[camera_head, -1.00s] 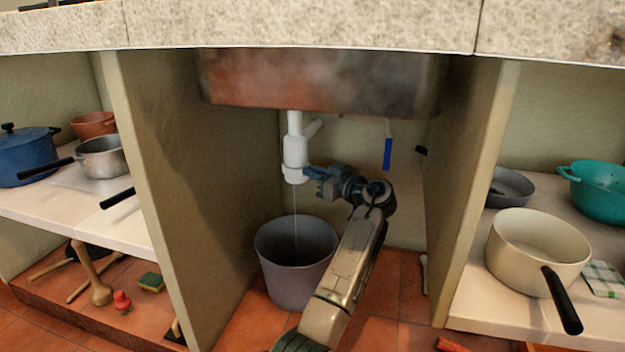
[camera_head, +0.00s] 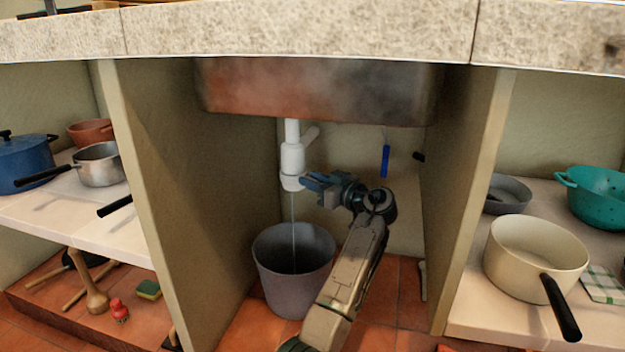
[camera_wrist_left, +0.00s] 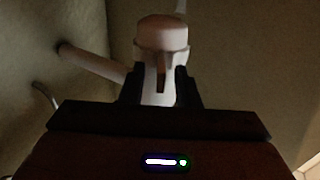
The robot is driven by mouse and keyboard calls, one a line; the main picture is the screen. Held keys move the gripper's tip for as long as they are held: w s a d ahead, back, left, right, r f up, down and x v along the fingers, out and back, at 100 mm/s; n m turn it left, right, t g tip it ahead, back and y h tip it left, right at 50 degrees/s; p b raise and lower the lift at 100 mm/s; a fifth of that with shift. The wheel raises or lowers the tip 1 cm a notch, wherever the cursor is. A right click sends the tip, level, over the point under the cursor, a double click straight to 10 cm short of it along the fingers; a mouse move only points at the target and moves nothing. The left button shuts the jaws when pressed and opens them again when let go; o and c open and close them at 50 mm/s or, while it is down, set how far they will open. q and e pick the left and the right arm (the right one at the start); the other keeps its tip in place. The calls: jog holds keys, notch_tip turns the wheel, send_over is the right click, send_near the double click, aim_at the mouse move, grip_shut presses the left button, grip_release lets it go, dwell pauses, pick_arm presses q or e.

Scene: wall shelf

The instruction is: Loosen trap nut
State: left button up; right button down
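The white trap (camera_head: 292,155) hangs below the sink, its ring-like nut (camera_head: 290,184) at the lower end. A thin stream falls from it into the grey bucket (camera_head: 268,248). My left gripper (camera_head: 307,181) reaches in from the right side of the nut, with its fingertips against it. In the left wrist view, my fingers (camera_wrist_left: 160,86) flank a pale part of the trap (camera_wrist_left: 161,45) and appear shut on it; the exact contact is dark. My right gripper is not in view.
The metal sink (camera_head: 320,92) is overhead. Cabinet side panels (camera_head: 185,190) bound the space on both sides. Shelves outside hold pots, including a cream saucepan (camera_head: 535,255).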

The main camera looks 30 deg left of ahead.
pick_arm(q)
jog(key=p+v, duration=0.2)
jog(key=v, duration=0.5)
jog(key=shift+p, duration=0.4)
